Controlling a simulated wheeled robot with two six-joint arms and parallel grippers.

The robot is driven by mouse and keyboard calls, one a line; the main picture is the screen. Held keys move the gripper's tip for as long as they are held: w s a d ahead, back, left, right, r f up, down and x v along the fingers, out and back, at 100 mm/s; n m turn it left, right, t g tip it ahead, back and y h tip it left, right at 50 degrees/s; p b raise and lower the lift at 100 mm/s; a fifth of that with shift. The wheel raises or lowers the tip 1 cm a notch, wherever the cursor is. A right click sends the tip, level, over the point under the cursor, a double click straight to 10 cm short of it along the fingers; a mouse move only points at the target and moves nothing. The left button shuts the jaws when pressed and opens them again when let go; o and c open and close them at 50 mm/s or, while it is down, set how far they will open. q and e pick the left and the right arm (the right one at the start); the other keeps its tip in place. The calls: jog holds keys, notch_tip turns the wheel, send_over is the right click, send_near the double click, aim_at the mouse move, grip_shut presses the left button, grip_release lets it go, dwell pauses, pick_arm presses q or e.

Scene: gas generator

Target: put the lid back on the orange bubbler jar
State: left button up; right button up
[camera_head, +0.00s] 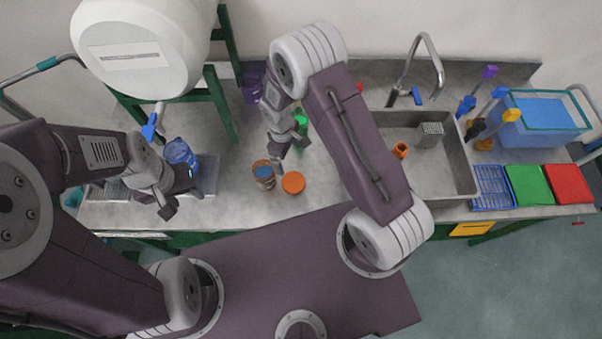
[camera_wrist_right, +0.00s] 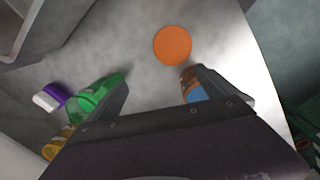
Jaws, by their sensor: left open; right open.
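The orange lid (camera_head: 293,183) lies flat on the grey counter near its front edge. It also shows as an orange disc in the right wrist view (camera_wrist_right: 172,45). The bubbler jar (camera_head: 264,174), with an orange rim and a blue patch, stands just left of the lid. In the right wrist view the jar (camera_wrist_right: 190,83) is partly hidden by a finger. My right gripper (camera_head: 287,152) is open above the counter, just behind the jar and lid. My left gripper (camera_head: 178,198) is open and empty, further left, near a blue container.
A green object (camera_head: 301,126) stands close behind my right gripper. The blue container (camera_head: 181,155) is by my left gripper. A sink (camera_head: 458,166) with an orange item (camera_head: 401,150) lies to the right. Bare counter surrounds the lid's right side.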

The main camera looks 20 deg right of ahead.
aim_at(291, 181)
jog(key=shift+n+g, duration=0.4)
jog(key=shift+g, duration=0.1)
jog(key=s+f, duration=0.1)
jog(key=s+f+p, duration=0.1)
jog(key=s, duration=0.1)
jog(key=shift+s+a+f, duration=0.3)
jog(key=shift+a+f, duration=0.05)
notch_tip(291, 181, down, 2)
jog(key=shift+s+d+f+p, duration=0.1)
jog(key=shift+d+f+p, duration=0.1)
jog(key=shift+p, duration=0.25)
jog(key=shift+a+f, duration=0.1)
jog(key=shift+f, duration=0.4)
